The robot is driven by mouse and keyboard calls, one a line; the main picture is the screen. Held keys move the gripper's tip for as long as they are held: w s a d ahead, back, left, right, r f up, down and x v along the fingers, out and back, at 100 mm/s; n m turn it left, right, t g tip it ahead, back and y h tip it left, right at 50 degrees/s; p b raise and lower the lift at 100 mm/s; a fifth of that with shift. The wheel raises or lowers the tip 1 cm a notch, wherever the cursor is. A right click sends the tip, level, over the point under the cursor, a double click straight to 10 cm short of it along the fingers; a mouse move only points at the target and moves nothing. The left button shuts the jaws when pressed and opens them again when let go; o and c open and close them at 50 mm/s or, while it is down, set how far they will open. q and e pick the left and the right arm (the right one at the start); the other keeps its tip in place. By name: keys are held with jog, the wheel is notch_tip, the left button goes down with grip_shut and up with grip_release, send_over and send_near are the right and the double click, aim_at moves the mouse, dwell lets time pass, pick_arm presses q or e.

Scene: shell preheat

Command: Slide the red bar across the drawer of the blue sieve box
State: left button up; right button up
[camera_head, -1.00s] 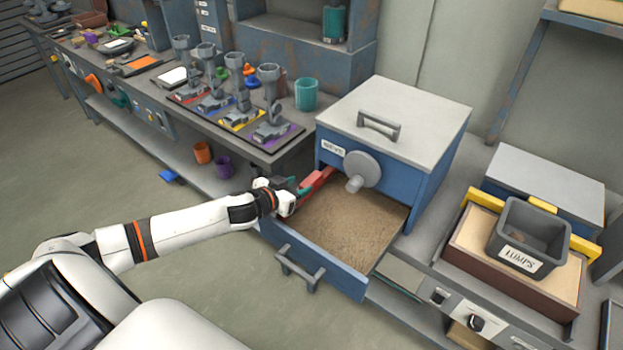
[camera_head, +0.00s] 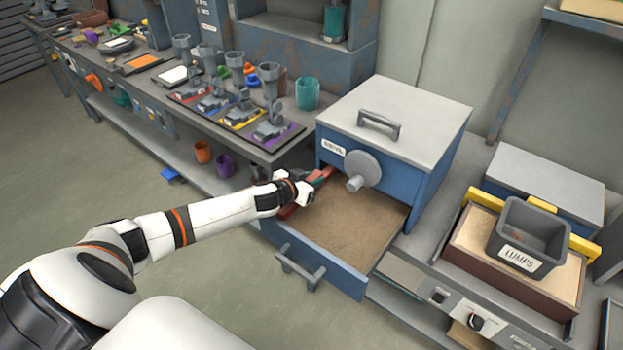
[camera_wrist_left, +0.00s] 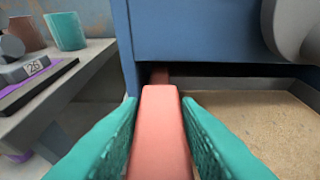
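The blue sieve box (camera_head: 433,195) stands on the bench with its drawer (camera_head: 335,262) pulled out. Pale sand (camera_head: 350,215) covers the drawer floor. The red bar (camera_head: 290,211) lies along the drawer's left side, its far end near the box front. My left gripper (camera_head: 311,188) is over the bar, partly hiding it. In the left wrist view, the bar (camera_wrist_left: 160,130) fills the space between the two teal fingers (camera_wrist_left: 160,115), which press close on both its sides. A lower, darker red part runs on towards the gap under the box. My right gripper is not in view.
A round grey knob (camera_head: 362,170) sticks out from the box front above the drawer. A grey bin marked LUMPS (camera_head: 522,258) sits on a sand-filled tray at right. The left bench holds several grey devices and a teal cup (camera_head: 307,94).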

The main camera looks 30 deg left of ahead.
pick_arm(q)
grip_shut()
jog(key=d, duration=0.4)
jog(key=d+p, duration=0.1)
jog(key=d, duration=0.2)
jog(key=s+d, duration=0.1)
jog(key=d, duration=0.3)
jog(key=shift+d, duration=0.3)
jog(key=d, duration=0.8)
jog(key=s+d, duration=0.1)
jog(key=d, duration=0.3)
jog(key=shift+d, duration=0.1)
jog(key=shift+o, duration=2.3)
grip_release()
jog(key=shift+d, duration=0.15)
jog(key=shift+s+r, duration=0.15)
jog(key=shift+s, duration=0.15)
jog(key=v, duration=1.1)
jog(key=shift+s+b, duration=0.2)
jog(key=shift+b, duration=0.2)
